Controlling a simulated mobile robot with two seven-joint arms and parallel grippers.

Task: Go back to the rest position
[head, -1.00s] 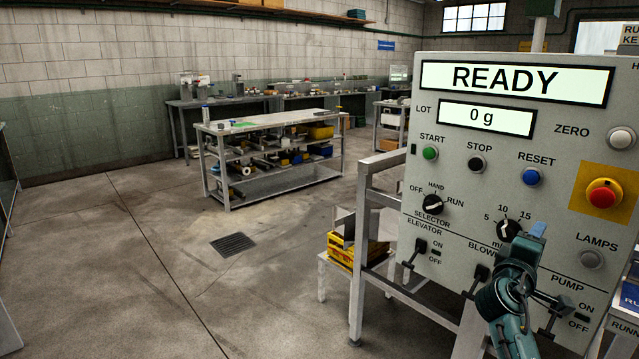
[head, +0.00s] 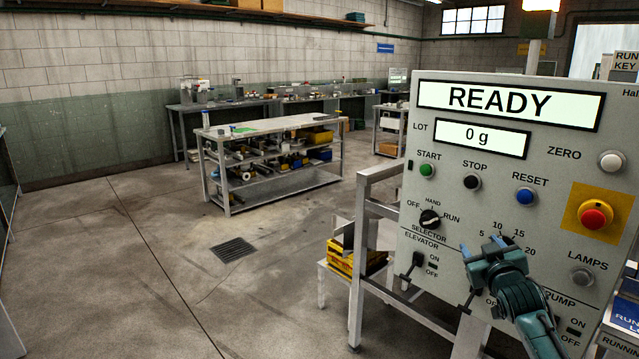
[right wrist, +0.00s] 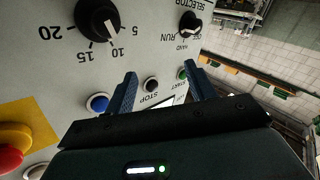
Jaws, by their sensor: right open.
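The grey control panel (head: 450,215) fills the right of the head view. Its upper display (head: 508,102) reads READY and the lower display (head: 482,138) reads 0 g. My right gripper (head: 481,246) is in front of the panel's lower middle, open and empty, hiding the blower dial in the head view. In the right wrist view the open fingers (right wrist: 159,70) stand apart, with the black STOP button (right wrist: 151,84) seen between them. That view also shows the numbered dial (right wrist: 98,18) and the selector knob (right wrist: 190,25). My left gripper is out of view.
The panel stands on a grey frame (head: 357,270), with yellow crates (head: 346,262) beside it. A red emergency button (head: 594,216) is at the right. A shelved workbench (head: 275,187) stands farther back. The floor at the left (head: 100,290) is clear, with a drain grate (head: 234,250).

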